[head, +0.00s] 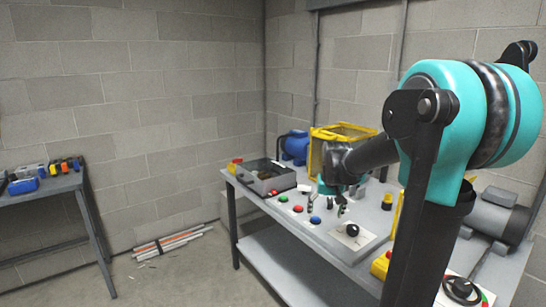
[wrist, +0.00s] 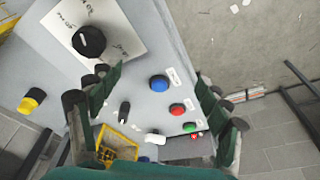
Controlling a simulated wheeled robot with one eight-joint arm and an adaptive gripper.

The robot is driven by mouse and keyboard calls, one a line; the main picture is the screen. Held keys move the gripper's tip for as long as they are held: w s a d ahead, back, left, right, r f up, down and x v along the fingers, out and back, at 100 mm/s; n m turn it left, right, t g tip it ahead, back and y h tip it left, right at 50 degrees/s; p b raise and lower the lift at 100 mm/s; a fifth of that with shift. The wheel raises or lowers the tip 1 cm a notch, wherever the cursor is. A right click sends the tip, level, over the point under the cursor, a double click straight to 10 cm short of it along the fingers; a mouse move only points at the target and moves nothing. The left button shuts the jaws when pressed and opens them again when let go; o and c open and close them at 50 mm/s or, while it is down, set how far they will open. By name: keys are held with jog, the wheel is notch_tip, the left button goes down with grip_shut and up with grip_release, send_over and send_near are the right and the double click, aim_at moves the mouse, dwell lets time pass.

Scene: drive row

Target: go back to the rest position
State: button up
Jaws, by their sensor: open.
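My gripper (head: 338,190) is above the workbench (head: 290,222) in the head view, at the end of my arm reaching in from the right. In the wrist view my gripper (wrist: 160,88) has its two fingers spread wide apart, with nothing between them. Past the fingers lies the grey bench top with a blue button (wrist: 158,82), a red button (wrist: 177,109) and a green button (wrist: 189,127). A black knob on a white plate (wrist: 89,41) is at the upper left of that view. My arm hides part of the bench in the head view.
A grey open box (head: 268,180), a blue machine (head: 295,146) and a yellow frame (head: 316,160) stand at the bench's back. A grey motor (head: 497,217) is at right. A second table (head: 40,187) stands far left. Rods (head: 172,240) lie by the wall; floor between is mostly clear.

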jog(key=s+f, duration=0.6)
jog(key=s, duration=0.5)
jog(key=s+f+t, duration=0.1)
jog(key=s+f, duration=0.4)
jog(key=s, duration=0.6)
jog(key=shift+s+d+f+n, duration=0.3)
jog(key=shift+s+d+f, duration=0.05)
jog(key=shift+d, duration=0.05)
jog(key=shift+w+r, duration=0.1)
